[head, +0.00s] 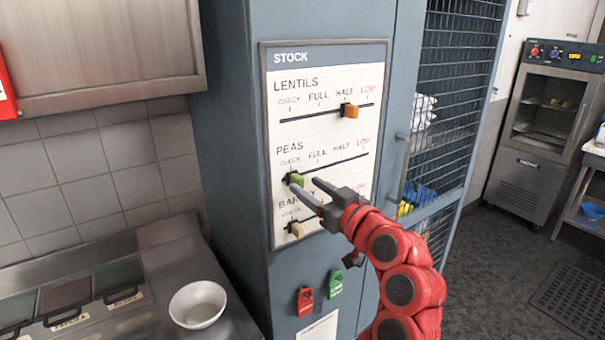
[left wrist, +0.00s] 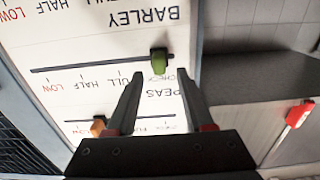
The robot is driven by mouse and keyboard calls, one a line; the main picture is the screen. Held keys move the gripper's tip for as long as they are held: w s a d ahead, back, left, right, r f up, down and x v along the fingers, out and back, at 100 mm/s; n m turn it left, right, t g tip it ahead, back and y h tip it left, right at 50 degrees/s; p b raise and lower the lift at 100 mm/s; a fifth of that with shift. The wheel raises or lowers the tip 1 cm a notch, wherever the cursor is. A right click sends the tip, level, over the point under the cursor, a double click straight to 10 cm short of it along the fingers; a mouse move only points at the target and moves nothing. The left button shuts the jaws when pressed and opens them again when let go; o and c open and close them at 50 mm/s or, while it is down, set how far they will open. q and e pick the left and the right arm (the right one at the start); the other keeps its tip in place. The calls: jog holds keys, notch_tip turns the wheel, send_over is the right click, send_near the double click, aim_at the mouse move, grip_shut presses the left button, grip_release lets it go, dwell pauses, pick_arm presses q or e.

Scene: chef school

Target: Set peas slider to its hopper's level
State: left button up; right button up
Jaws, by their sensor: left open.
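The STOCK board (head: 325,73) carries the LENTILS, PEAS and BARLEY scales. The green peas slider (head: 296,179) sits at the CHECK end of its track; it also shows in the left wrist view (left wrist: 158,61), where the board appears upside down. My left gripper (head: 303,182) is open in front of the board. In the left wrist view, its fingertips (left wrist: 158,72) point at the green knob, which shows between and just beyond them. I cannot tell whether they touch it. My right gripper is not in view. No peas hopper can be made out.
The orange lentils slider (head: 350,111) is near HALF; the cream barley slider (head: 296,229) is near CHECK, close below my fingers. A white bowl (head: 198,304) stands left. A mesh door (head: 455,90) is at right.

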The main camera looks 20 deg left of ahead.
aim_at(302, 182)
pick_arm(q)
jog(key=shift+p+x, duration=0.35)
jog(key=shift+x, duration=1.3)
jog(key=shift+c, duration=0.3)
grip_shut()
